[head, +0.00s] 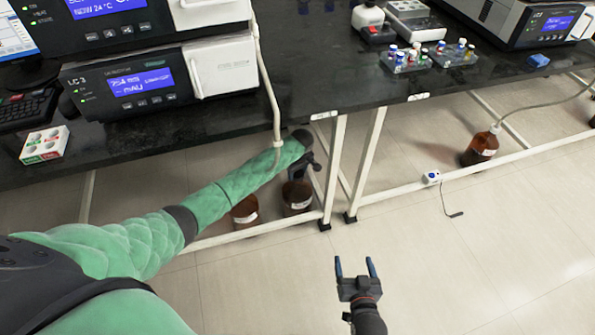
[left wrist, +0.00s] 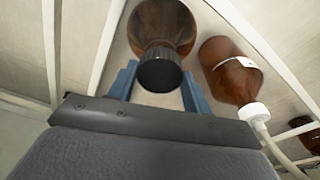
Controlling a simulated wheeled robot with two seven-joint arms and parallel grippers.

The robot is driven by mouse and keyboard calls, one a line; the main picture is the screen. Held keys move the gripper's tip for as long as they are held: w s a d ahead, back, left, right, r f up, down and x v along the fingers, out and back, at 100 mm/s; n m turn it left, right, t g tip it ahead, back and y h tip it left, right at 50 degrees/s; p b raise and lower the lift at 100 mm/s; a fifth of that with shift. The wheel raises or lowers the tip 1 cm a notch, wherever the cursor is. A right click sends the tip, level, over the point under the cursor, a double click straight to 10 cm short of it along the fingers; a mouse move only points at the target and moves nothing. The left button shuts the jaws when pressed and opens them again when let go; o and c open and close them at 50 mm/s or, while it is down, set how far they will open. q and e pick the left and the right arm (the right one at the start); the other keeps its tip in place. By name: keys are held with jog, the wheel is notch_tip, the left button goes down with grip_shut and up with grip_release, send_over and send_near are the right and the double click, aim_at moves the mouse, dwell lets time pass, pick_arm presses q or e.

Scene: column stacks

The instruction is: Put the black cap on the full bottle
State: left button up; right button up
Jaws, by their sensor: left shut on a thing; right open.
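The black cap (left wrist: 160,72) is between the blue fingers of my left gripper (left wrist: 159,75) in the left wrist view, and the gripper is shut on it. An amber bottle (left wrist: 160,22) is right behind the cap in that view; I cannot tell whether the cap touches its neck. In the head view my left gripper (head: 303,165) is under the bench edge, just above an amber bottle (head: 297,198); the cap cannot be made out there. My right gripper (head: 355,266) is open and empty over the floor. Which bottle is full is unclear.
Another amber bottle (left wrist: 232,70) with a white cap and tube stands close beside. White bench legs (head: 335,165) and a low rail are near my left gripper. The black bench top (head: 300,75) is above. A further amber bottle (head: 480,148) stands right; the front floor is clear.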

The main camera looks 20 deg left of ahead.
pick_arm(q)
jog(key=shift+p, duration=0.7)
dwell(0.7)
jog(key=shift+f+p, duration=0.5)
jog(key=shift+f, duration=0.35)
jog(key=shift+c, duration=0.2)
dwell(1.2)
jog(key=o, duration=1.1)
jog(key=shift+r, duration=0.1)
jog(key=r, duration=0.5)
jog(key=r+p, duration=0.1)
jog(key=r, duration=0.1)
jog(key=shift+s+d+r, duration=0.25)
jog(key=shift+s+d, duration=0.05)
jog(key=shift+d, duration=0.1)
